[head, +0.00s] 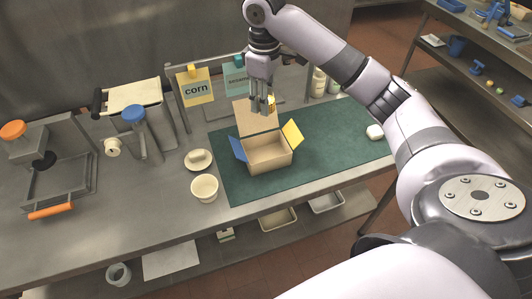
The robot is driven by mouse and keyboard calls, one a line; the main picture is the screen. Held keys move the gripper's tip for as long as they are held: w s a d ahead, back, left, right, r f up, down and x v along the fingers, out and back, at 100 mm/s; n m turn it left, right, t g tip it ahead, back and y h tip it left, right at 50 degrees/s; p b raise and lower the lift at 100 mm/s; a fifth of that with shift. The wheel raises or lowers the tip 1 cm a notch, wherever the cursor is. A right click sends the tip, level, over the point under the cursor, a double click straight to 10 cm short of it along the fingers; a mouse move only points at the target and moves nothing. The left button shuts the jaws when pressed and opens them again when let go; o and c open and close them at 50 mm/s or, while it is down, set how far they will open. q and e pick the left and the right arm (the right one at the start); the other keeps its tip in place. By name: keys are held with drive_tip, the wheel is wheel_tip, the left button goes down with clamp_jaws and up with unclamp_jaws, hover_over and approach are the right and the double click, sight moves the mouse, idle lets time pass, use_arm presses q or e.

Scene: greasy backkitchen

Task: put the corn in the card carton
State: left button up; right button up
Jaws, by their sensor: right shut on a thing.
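The card carton (268,163) stands open on a green mat, with a blue flap at its left, a yellow flap at its right and a raised plain flap at the back. Its visible inside looks empty. My right gripper (264,106) is above the carton's back flap, pointing down. It is shut on a small yellow thing (271,102), which looks like the corn and is mostly hidden by the fingers. My left gripper is not in view.
A yellow sign reading "corn" (196,87) and a teal sign (235,77) stand behind the carton. A white cup (204,188) and a saucer (198,167) with a pale thing on it are left of the green mat (330,140). The mat's right part is mostly clear.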

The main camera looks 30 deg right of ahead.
wheel_tip(320, 180, down, 8)
drive_tip(key=r, duration=0.1)
drive_tip(key=p, duration=0.2)
hover_over(264, 157)
wheel_tip(264, 157, down, 8)
drive_tip(key=shift+r, duration=0.2)
drive_tip(key=shift+f, duration=0.65)
wheel_tip(264, 157, down, 3)
drive_tip(key=shift+f, duration=0.2)
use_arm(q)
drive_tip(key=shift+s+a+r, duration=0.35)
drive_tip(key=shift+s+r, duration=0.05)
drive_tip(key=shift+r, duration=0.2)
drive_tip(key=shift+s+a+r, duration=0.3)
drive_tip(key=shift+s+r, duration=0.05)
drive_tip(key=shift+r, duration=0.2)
use_arm(e)
drive_tip(key=shift+f, duration=0.2)
drive_tip(key=shift+f, duration=0.15)
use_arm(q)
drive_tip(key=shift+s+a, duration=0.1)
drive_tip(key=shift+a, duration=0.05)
use_arm(e)
drive_tip(key=o, duration=1.1)
